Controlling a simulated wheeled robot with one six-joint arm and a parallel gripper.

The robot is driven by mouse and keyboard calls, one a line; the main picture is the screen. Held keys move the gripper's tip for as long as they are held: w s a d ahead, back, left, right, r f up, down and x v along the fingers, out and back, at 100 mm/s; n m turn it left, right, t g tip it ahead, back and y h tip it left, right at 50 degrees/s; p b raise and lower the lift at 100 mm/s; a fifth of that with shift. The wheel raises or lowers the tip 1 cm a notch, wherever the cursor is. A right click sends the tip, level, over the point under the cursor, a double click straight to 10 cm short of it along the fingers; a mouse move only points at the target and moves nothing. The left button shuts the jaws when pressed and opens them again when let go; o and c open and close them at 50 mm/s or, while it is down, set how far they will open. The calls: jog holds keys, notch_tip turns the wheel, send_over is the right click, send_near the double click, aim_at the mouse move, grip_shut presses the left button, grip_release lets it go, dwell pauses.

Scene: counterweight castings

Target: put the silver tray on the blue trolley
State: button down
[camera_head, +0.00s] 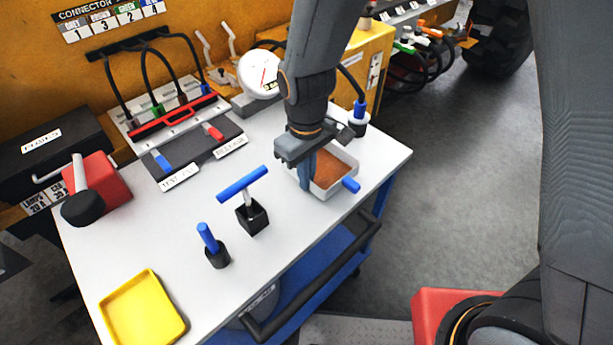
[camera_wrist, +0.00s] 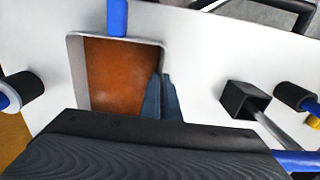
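The silver tray (camera_head: 336,189) is a grey-walled pan with a rust-brown floor and a blue handle, at the right of the white top. It also shows in the wrist view (camera_wrist: 76,72). My gripper (camera_head: 306,176) points down at the tray's left wall. In the wrist view its two blue-grey fingers (camera_wrist: 162,100) are close together with that wall between them. Whether the tray touches the top or is just above it I cannot tell. The blue trolley (camera_head: 314,268) shows a blue shelf and frame beneath the white top (camera_head: 300,232), with a black handle bar.
A blue T-handled tool (camera_head: 243,184) in a black block and a blue-handled piece (camera_head: 208,238) stand left of the tray. A yellow tray (camera_head: 143,312) lies at front left. A red block (camera_head: 102,182), gauge (camera_head: 259,74) and hose rack are behind. Open floor (camera_head: 450,180) lies right.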

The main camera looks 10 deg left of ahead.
jog(key=shift+f, duration=0.25)
jog(key=shift+f, duration=0.1)
jog(key=c, duration=2)
grip_release()
notch_tip(320, 180, up, 12)
jog(key=shift+r+b, duration=0.15)
jog(key=shift+b, duration=1.05)
jog(key=s+d+f+m, duration=0.1)
jog(key=d+m, duration=0.2)
jog(key=d, duration=0.5)
jog(key=d+f+m, duration=0.2)
jog(key=d+m, duration=0.1)
jog(key=d, duration=0.5)
jog(key=s+d+f+m+t, duration=0.1)
jog(key=d+m, duration=0.3)
jog(key=d, duration=0.4)
jog(key=shift+s+d+f, duration=0.1)
jog(key=shift+s+f, duration=0.15)
jog(key=shift+s, duration=0.05)
